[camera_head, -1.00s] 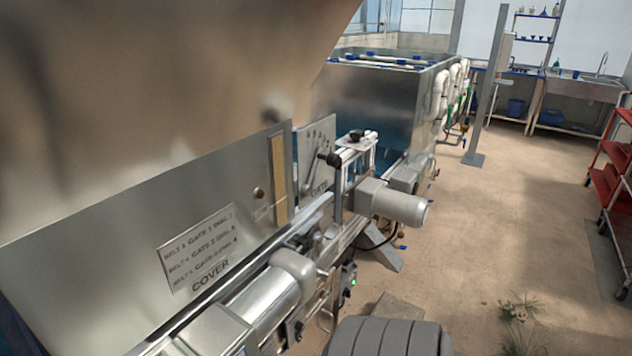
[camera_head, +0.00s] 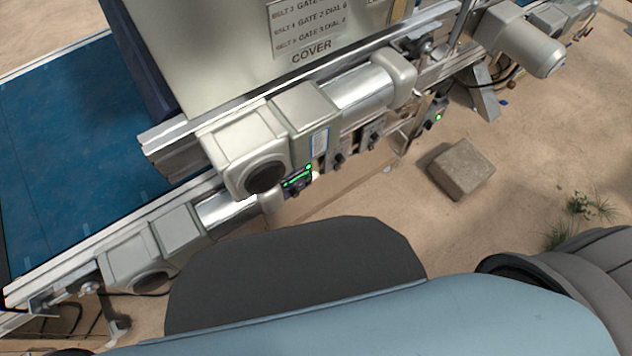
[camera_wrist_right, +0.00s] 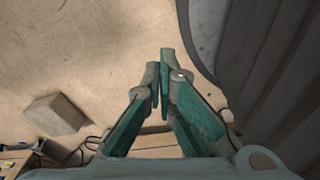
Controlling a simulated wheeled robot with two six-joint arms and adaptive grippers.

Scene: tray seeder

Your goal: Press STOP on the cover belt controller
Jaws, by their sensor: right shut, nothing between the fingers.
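A controller with a green lit display (camera_head: 298,178) sits low on the belt frame in the head view, just right of a large motor end. Two small dark control boxes (camera_head: 338,160) (camera_head: 373,138) are farther right along the frame, and another with a green light (camera_head: 433,117) is beyond them. Their button labels are too small to read. The hopper plate (camera_head: 310,25) above is marked COVER. My right gripper (camera_wrist_right: 164,78) is shut and empty in the right wrist view, over the floor, with no controller clearly visible near its tips. My left gripper is not in view.
A blue belt (camera_head: 60,140) runs at the left. Grey motor housings (camera_head: 245,150) stick out above the lit controller. A stone-like block (camera_head: 460,170) lies on the floor and also shows in the wrist view (camera_wrist_right: 55,114). My own arm fills the lower foreground. The floor at right is mostly open.

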